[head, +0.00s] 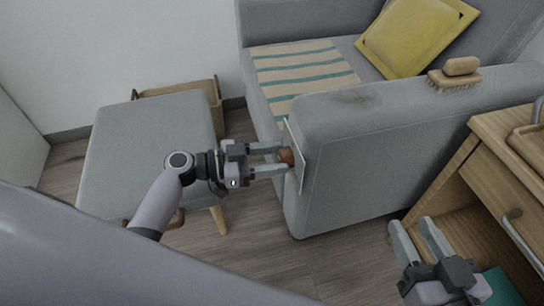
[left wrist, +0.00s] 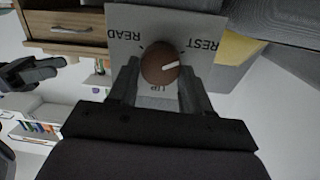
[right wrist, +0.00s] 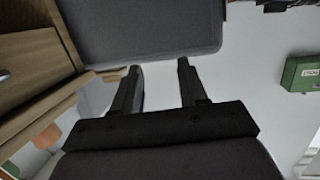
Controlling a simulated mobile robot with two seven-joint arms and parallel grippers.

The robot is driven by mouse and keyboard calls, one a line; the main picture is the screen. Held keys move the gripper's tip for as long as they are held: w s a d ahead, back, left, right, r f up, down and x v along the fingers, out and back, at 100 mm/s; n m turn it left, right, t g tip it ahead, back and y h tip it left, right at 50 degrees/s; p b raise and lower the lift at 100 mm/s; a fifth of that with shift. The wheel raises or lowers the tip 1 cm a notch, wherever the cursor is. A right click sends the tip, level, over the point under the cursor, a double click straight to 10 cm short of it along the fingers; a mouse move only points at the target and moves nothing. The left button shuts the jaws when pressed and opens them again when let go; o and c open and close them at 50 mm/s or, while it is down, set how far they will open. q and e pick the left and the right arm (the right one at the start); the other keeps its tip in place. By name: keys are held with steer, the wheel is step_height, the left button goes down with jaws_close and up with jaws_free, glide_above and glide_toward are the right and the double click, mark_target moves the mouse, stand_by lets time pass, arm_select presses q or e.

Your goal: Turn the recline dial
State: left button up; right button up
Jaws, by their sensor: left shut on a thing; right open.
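The recline dial (left wrist: 158,66) is a round brown knob with a white pointer line. It sits on a pale plate (left wrist: 125,22) marked READ, REST and UP, and in the left wrist view the pointer aims right, toward the REST side. The dial also shows in the head view (head: 286,156), on the front end of the grey sofa arm. My left gripper (head: 283,159) is shut on the dial, one finger on each side. My right gripper (head: 418,226) is open and empty, low between the sofa arm and the wooden desk; its spread fingers show in the right wrist view (right wrist: 158,80).
The grey sofa (head: 390,105) carries a striped blanket (head: 300,75), a yellow cushion (head: 415,35) and a brush (head: 455,76) on its arm. A grey footstool (head: 140,150) stands left, a basket (head: 212,95) behind it. The wooden desk (head: 490,125) is right. Floor below the dial is clear.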

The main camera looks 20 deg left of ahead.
arm_select(q)
steer(key=o, duration=1.1)
steer(key=shift+c, duration=0.2)
steer(key=shift+s+a, duration=0.15)
steer(key=shift+a, duration=0.15)
steer(key=p+v, duration=0.1)
steer(key=v, duration=0.5)
steer(key=shift+a, duration=0.2)
arm_select(e)
steer(key=shift+w+a+f+g, duration=0.1)
steer(key=shift+w+a+g, duration=0.05)
steer(key=shift+a+g, duration=0.15)
arm_select(q)
steer(key=shift+s+r, duration=0.1)
